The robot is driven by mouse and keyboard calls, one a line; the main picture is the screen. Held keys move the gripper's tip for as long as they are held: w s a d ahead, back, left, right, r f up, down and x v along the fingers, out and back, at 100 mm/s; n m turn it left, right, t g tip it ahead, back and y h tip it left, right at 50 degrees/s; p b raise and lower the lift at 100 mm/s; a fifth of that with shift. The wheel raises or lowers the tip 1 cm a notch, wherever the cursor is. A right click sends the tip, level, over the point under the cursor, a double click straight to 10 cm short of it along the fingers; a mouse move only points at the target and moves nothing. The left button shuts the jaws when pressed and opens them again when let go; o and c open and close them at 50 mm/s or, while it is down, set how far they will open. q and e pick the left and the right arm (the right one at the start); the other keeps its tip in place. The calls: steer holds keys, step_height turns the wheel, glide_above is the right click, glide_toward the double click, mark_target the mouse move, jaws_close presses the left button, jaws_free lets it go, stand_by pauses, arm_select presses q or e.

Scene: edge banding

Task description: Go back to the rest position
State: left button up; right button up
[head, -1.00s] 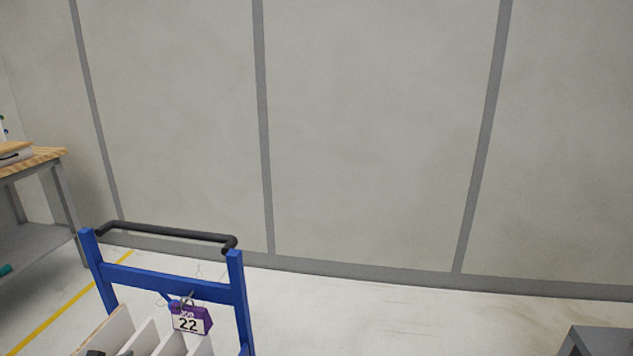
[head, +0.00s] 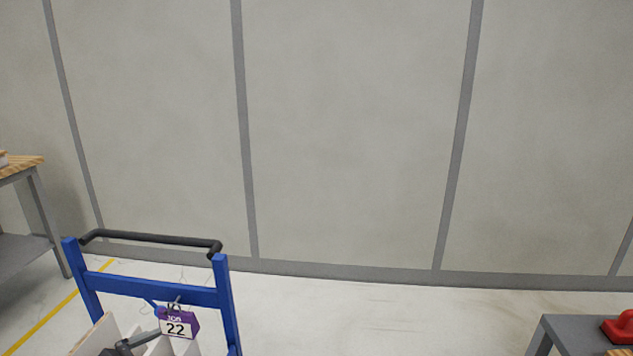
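A dark grey part, which looks like the tip of my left gripper (head: 128,345), shows at the bottom left of the head view. It is in front of the white panels on the blue cart (head: 229,308). Most of it is cut off by the frame, so I cannot tell whether it is open or holds anything. My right gripper is not in view.
The cart has a black handle (head: 150,239) and a purple tag marked 22 (head: 178,323). A wood-topped bench (head: 20,166) stands at left. A grey table (head: 575,335) with a red object (head: 619,327) is at lower right. Open floor (head: 380,315) lies between.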

arm_select(q)
steer(key=s+d+r+m+g+h+p, duration=0.1)
steer(key=s+d+r+m+g, duration=0.25)
steer(key=s+d+m, duration=0.3)
steer(key=s+d+r+m+g+h+p, duration=0.1)
steer(key=s+d+r+m+g+p, duration=0.1)
steer(key=s+d+r+m, duration=0.5)
steer(key=s+a+f+m+g+y+p, duration=0.1)
steer(key=s+a+m+y, duration=0.2)
steer(key=s+m, duration=0.3)
steer(key=m+y, duration=0.1)
steer(key=m, duration=0.4)
steer(key=shift+s+a+f+y+p, duration=0.2)
steer(key=shift+a+f+y+p, duration=0.15)
steer(key=shift+f+y+p, duration=0.05)
